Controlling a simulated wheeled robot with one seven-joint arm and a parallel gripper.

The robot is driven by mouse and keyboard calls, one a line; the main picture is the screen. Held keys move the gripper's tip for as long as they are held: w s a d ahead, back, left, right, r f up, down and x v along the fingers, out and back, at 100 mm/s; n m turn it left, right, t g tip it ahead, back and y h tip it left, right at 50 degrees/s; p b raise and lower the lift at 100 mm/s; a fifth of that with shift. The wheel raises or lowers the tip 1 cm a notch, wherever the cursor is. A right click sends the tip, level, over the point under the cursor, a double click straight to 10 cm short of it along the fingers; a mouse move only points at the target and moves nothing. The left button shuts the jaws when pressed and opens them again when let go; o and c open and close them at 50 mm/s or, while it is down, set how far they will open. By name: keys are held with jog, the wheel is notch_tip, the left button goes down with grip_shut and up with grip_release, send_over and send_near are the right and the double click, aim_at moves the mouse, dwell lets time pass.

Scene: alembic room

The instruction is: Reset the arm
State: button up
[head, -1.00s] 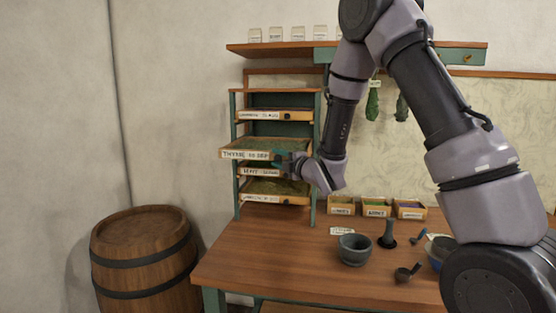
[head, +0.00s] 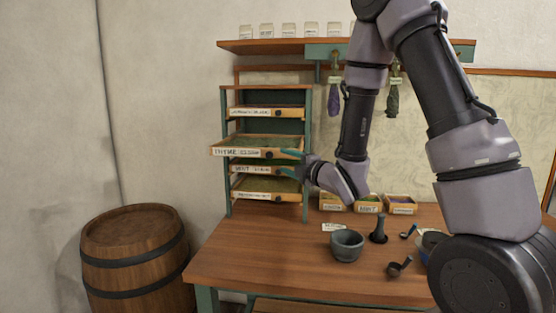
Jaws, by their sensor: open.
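My gripper (head: 289,163) is open, with its two teal fingertips pointing left at the right front of the drying rack (head: 308,200). The fingers are parted, one above the other, and I see nothing between them. The tray labelled THYME (head: 228,152) juts out of the rack toward the left and front, with green herb in it. The upper fingertip is close to this tray's right front corner; I cannot tell whether they touch. The tray labelled MINT (head: 240,169) sits just below, by the lower fingertip.
A wooden table (head: 260,262) carries a stone mortar (head: 347,247), a dark pestle (head: 379,232), a small scoop (head: 398,268) and labelled boxes (head: 368,205). A shelf (head: 270,46) with jars hangs above. A barrel (head: 134,262) stands at the left.

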jog(key=shift+s+d, duration=0.4)
jog(key=shift+s, duration=0.2)
jog(key=shift+w, duration=0.1)
jog(key=s+d+r+m+g+h, duration=0.1)
jog(key=s+d+r+m+h, duration=0.1)
jog(key=d+r+m+h, duration=0.45)
jog(key=s+d+r+m+g+h, duration=0.1)
jog(key=d+r+m+h, duration=0.15)
jog(key=d+m, duration=0.75)
jog(key=s+r+m+g, duration=0.2)
jog(key=s+m, duration=0.4)
jog(key=s, duration=0.4)
jog(key=s+d+r+m+g+y, duration=0.1)
jog(key=s+r+m+g, duration=0.1)
jog(key=s+m, duration=0.4)
jog(key=s+g, duration=0.1)
jog(key=s, duration=0.4)
jog(key=shift+s+d+g, duration=0.2)
jog(key=shift+d+g, duration=0.05)
jog(key=shift+g, duration=0.15)
jog(key=shift+m, duration=0.25)
